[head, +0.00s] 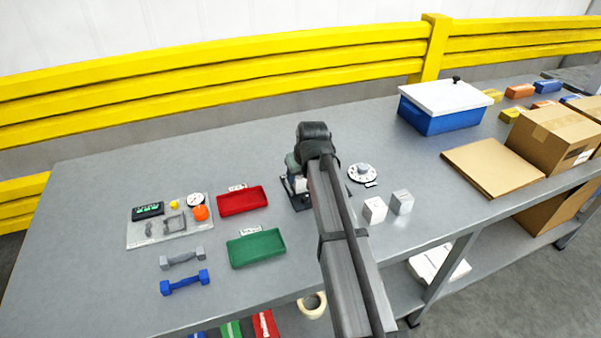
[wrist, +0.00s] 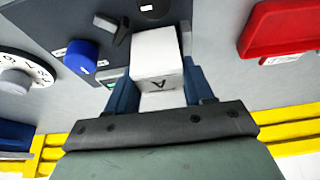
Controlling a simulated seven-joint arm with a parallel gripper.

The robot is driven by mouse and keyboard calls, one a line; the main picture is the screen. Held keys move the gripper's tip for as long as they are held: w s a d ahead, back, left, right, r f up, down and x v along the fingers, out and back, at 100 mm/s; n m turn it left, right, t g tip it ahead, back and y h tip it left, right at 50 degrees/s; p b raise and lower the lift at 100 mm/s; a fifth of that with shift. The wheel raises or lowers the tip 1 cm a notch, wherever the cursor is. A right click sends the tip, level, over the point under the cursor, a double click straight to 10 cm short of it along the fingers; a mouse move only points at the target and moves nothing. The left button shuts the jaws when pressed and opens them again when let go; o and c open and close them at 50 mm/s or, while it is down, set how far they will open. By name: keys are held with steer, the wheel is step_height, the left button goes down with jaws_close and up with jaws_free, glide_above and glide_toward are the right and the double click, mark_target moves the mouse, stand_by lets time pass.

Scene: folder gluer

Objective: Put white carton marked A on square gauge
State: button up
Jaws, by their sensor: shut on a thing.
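My gripper (wrist: 155,85) is shut on the white carton marked A (wrist: 155,55), with its blue fingers on two opposite sides. In the head view the carton (head: 302,184) is a small white patch under my arm, mostly hidden. A dark plate (wrist: 190,12) lies behind the carton, with a blue knob (wrist: 82,57), a black bar and a dark round part. It looks like the square gauge, but I cannot be sure. I cannot tell whether the carton touches it.
Two pale cartons (head: 375,209) (head: 402,202) stand right of my arm, near a white dial (head: 362,173). A red tray (head: 242,201) and green tray (head: 256,248) lie to the left, beside a tool board (head: 150,238). A blue box (head: 440,121) stands farther right.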

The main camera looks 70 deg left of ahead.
steer(key=o, duration=1.1)
steer(key=shift+r, duration=0.1)
steer(key=shift+r, duration=4.9)
